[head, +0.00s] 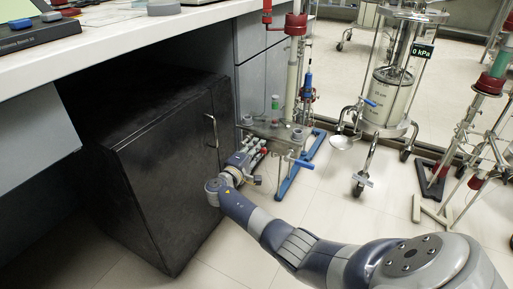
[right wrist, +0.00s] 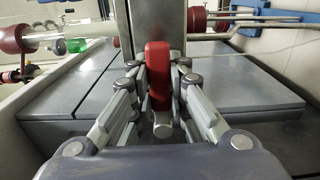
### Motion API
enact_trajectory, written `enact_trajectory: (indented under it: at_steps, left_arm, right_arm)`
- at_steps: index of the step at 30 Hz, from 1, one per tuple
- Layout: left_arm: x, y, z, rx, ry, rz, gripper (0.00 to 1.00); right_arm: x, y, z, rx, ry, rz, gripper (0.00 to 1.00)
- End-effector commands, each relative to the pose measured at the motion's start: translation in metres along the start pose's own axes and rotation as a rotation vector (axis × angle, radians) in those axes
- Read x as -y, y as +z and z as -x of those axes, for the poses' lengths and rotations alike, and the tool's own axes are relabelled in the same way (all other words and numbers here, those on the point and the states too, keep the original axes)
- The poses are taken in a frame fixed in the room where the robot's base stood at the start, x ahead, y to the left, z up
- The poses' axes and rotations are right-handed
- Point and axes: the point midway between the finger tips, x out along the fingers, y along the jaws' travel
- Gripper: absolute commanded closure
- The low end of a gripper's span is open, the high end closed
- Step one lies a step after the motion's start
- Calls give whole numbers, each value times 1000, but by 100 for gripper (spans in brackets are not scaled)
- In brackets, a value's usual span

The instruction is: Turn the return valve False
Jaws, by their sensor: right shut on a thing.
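A red valve handle (right wrist: 158,78) stands between the fingers of my right gripper (right wrist: 159,92) in the right wrist view. The fingers are shut on it from both sides, and a grey metal block (right wrist: 153,20) is right behind it. In the head view my right gripper (head: 255,153) reaches the front of a small column stand, beside the black cabinet. Its fingertips are small there, and the handle is largely hidden. I cannot read any label on the valve. My left gripper is not in view.
The black cabinet (head: 160,160) with a metal pull handle is close left of my gripper, under the white bench (head: 130,38). A wheeled vessel (head: 390,95) reads 0 kPa.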

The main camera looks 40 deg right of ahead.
Motion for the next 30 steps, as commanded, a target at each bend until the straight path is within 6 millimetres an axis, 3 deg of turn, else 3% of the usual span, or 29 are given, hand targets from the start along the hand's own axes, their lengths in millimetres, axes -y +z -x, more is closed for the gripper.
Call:
enact_trajectory:
  at_steps: [6,7,9,22,30]
  left_arm:
    - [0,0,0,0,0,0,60]
    - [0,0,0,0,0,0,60]
    - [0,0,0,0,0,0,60]
    - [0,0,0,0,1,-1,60]
    - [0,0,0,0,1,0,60]
  right_arm:
    - [1,-1,1,-3,0,8,100]
    - [1,-1,1,-3,0,8,80]
    - [1,-1,1,-3,0,7,64]
    - [1,-1,6,-2,0,2,63]
    - [2,-1,57,-5,-2,2,63]
